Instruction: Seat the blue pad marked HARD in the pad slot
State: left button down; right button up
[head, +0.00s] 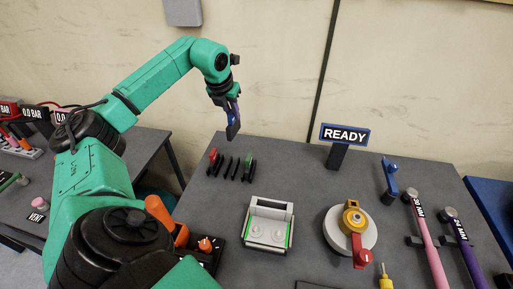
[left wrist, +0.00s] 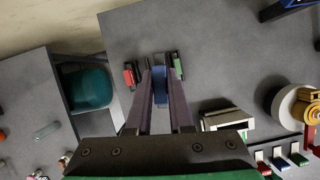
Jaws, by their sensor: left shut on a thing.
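My left gripper (head: 233,124) is shut on a blue pad (head: 232,131) and holds it up in the air above the back of the grey bench. In the left wrist view the blue pad (left wrist: 160,86) shows between the two fingertips; its marking cannot be read. Below it is a dark slotted rack (head: 229,171) with a red pad (head: 213,155) and a green pad (head: 247,163) at its ends. A pale fixture (head: 268,229) with two round discs and green strips, seemingly the pad slot, stands nearer on the bench, empty. My right gripper is out of view.
A READY sign (head: 345,135) stands at the back. A round white base with a yellow hub and red handle (head: 351,230) is right of the fixture. Pink and purple tools (head: 425,235) lie further right. Bench between rack and fixture is clear.

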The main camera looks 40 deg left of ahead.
pick_arm(q)
jog(key=s+d+r+m+g+h+b, duration=0.1)
jog(key=s+d+r+m+h+b, duration=0.15)
jog(key=d+m, duration=0.4)
jog(key=s+d+r+m+h+b, duration=0.1)
jog(key=s+d+m, duration=0.25)
jog(key=d, duration=0.55)
jog(key=s+d+r+m+g+h+b, duration=0.1)
jog(key=s+d+r+m+h, duration=0.1)
jog(key=d+m, duration=0.45)
jog(key=f+b, duration=0.1)
jog(key=f, duration=0.5)
jog(key=f+b, duration=0.1)
jog(key=f, duration=0.6)
jog(key=f+b, duration=0.1)
jog(key=f, duration=0.5)
jog(key=shift+s+d+f, duration=0.2)
jog(key=shift+d+f, duration=0.1)
jog(key=shift+f, duration=0.15)
jog(key=c, duration=1.2)
grip_release()
jog(key=shift+f, duration=0.1)
jog(key=shift+c, duration=0.2)
jog(key=o, duration=0.4)
jog(key=shift+o, duration=0.2)
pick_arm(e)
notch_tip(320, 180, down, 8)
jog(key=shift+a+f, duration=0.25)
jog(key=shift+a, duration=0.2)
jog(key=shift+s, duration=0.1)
